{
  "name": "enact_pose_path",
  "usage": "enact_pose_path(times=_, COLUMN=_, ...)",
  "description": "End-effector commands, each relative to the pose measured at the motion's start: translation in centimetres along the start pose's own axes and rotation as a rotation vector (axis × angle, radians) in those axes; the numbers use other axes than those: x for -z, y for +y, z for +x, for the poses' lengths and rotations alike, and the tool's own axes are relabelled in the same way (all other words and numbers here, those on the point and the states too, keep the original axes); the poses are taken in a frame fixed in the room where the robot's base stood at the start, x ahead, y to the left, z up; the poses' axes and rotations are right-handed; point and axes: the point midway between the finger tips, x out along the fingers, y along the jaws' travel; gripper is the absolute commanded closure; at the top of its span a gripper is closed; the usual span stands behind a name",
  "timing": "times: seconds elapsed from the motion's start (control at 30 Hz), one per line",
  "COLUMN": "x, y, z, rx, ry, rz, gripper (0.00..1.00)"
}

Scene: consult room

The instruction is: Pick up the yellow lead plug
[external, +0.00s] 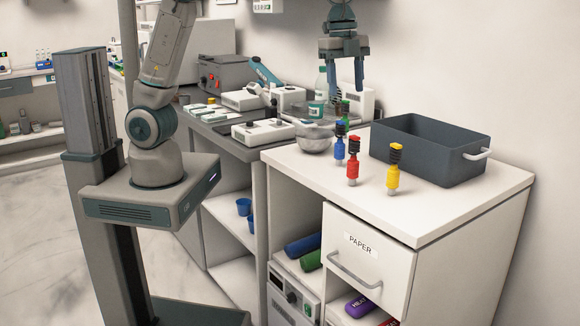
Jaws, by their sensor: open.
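The yellow lead plug (393,174) stands upright on the white cabinet top, in front of the dark grey bin. A red plug (353,163) and a blue plug (340,143) stand to the left of the yellow one. A green plug (345,108) shows partly farther back, near my fingers.
The dark grey bin (425,155) with a light handle stands right behind the yellow plug. A grey bowl (314,138) sits left of the plugs. The white cabinet top (465,205) is clear at the front right. Instruments crowd the darker counter on the left.

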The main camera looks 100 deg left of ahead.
Motion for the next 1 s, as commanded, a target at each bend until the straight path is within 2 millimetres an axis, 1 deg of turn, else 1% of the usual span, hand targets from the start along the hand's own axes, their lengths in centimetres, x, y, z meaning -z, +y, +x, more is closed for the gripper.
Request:
enact_pose_path(times=0.03, x=1.1, y=-1.5, z=0.0, rx=-0.009, ry=-0.009, rz=0.064, gripper=0.47)
enact_pose_path(times=0.2, x=4.3, y=-5.7, z=0.8, rx=-0.037, ry=-0.036, rz=0.309, gripper=0.47)
enact_pose_path(times=0.3, x=5.9, y=-7.5, z=1.7, rx=-0.053, ry=-0.049, rz=0.446, gripper=0.47)
enact_pose_path(times=0.4, x=7.2, y=-8.7, z=2.4, rx=-0.066, ry=-0.059, rz=0.558, gripper=0.47)
enact_pose_path(times=0.5, x=8.0, y=-9.4, z=3.0, rx=-0.076, ry=-0.066, rz=0.637, gripper=0.47)
enact_pose_path(times=0.67, x=8.4, y=-9.7, z=3.9, rx=-0.085, ry=-0.070, rz=0.690, gripper=0.47)
enact_pose_path(times=0.77, x=8.4, y=-9.6, z=5.3, rx=-0.087, ry=-0.070, rz=0.693, gripper=0.47)
enact_pose_path(times=1.0, x=7.9, y=-9.3, z=9.9, rx=-0.088, ry=-0.070, rz=0.691, gripper=0.47)
